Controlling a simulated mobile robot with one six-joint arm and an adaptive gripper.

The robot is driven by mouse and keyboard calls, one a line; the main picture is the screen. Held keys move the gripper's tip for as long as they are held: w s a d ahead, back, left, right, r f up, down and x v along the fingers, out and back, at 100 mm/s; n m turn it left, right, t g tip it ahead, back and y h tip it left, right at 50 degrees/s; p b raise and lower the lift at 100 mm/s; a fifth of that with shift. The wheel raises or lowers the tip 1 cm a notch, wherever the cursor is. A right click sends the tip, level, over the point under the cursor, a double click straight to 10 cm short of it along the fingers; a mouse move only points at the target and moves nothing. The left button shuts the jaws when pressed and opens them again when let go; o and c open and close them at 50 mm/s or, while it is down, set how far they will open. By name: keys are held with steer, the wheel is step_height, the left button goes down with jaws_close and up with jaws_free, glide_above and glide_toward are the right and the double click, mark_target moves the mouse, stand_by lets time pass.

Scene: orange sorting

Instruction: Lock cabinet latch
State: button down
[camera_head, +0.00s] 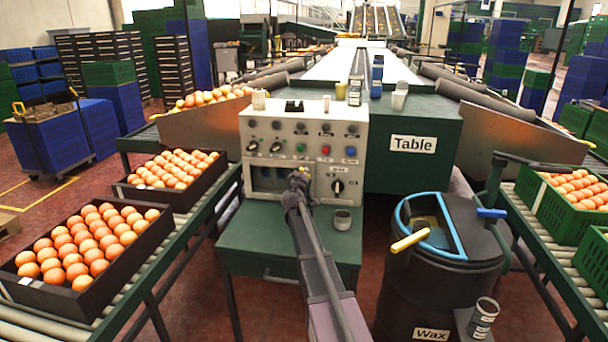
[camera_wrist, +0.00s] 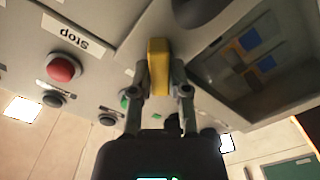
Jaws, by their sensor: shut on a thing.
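The control cabinet (camera_head: 350,165) is a light grey box with buttons and knobs, standing on a green stand. In the wrist view its grey face (camera_wrist: 110,85) appears upside down. A short yellow piece (camera_wrist: 158,58), apparently the latch handle, sticks out from that face beside a dark window. My gripper (camera_wrist: 161,85) has its two fingertips on either side of the yellow piece, shut on it. In the head view my gripper (camera_head: 297,182) is at the cabinet's lower front, between the window and a black rotary knob.
The window (camera_wrist: 250,60) shows blue and orange parts inside. A red stop button (camera_wrist: 63,67) is on the same face. A grey cup (camera_head: 342,219) stands on the green stand (camera_head: 250,240). A dark wax drum (camera_head: 440,290) stands to the right; orange trays (camera_head: 110,300) lie left.

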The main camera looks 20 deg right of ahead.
steer(key=n, duration=0.4)
steer(key=shift+f+n, duration=0.1)
steer(key=shift+n, duration=0.3)
steer(key=n, duration=0.4)
steer(key=shift+f+n, duration=0.1)
steer(key=shift+n, duration=0.3)
steer(key=c, duration=0.6)
jaws_free()
steer(key=shift+a, duration=0.1)
steer(key=v, duration=1.2)
